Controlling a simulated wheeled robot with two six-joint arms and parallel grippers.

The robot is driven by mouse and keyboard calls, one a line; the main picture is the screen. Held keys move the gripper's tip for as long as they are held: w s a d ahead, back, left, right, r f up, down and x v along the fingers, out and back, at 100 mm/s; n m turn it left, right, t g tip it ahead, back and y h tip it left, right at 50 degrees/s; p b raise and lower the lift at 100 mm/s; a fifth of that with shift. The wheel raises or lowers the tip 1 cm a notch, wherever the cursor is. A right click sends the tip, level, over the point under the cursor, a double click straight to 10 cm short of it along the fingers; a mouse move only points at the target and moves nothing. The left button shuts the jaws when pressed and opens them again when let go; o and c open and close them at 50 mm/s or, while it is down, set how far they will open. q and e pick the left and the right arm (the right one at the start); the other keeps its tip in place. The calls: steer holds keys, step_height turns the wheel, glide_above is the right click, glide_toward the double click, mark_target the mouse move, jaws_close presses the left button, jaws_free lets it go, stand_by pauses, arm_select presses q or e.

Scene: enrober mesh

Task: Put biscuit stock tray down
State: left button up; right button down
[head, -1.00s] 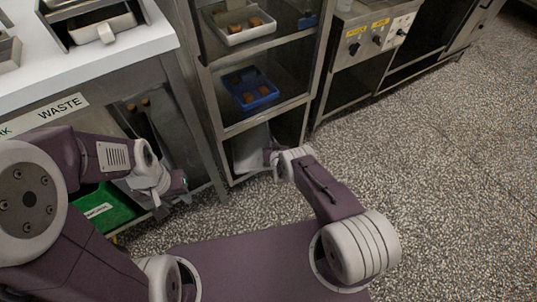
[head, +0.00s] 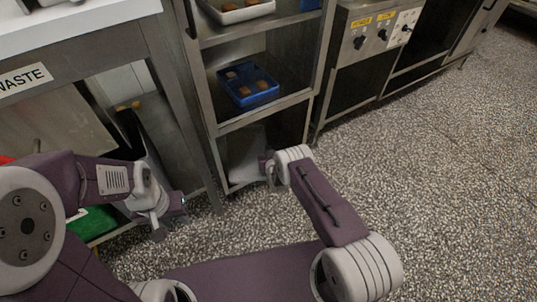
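A blue tray (head: 262,97) with several brown biscuit-like pieces sits on the middle shelf of the metal rack. A white tray (head: 232,17) with brown pieces sits on the shelf above, cut by the top edge. I cannot tell which is the biscuit stock tray. My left gripper (head: 162,222) hangs low in front of the waste table, left of the rack, with no tray visible at it. My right gripper (head: 268,170) is by the rack's lowest bay, below the blue tray. My own wrist mostly hides its fingers, and neither gripper's opening shows clearly.
The metal rack (head: 222,128) stands between a table with a WASTE sign (head: 24,78) and a machine with knobs (head: 372,40). A pale panel (head: 245,150) is in the lowest bay. A green crate (head: 98,222) lies under the table. The speckled floor (head: 440,160) at right is clear.

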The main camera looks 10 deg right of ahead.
steer(key=c, duration=1.6)
jaws_free()
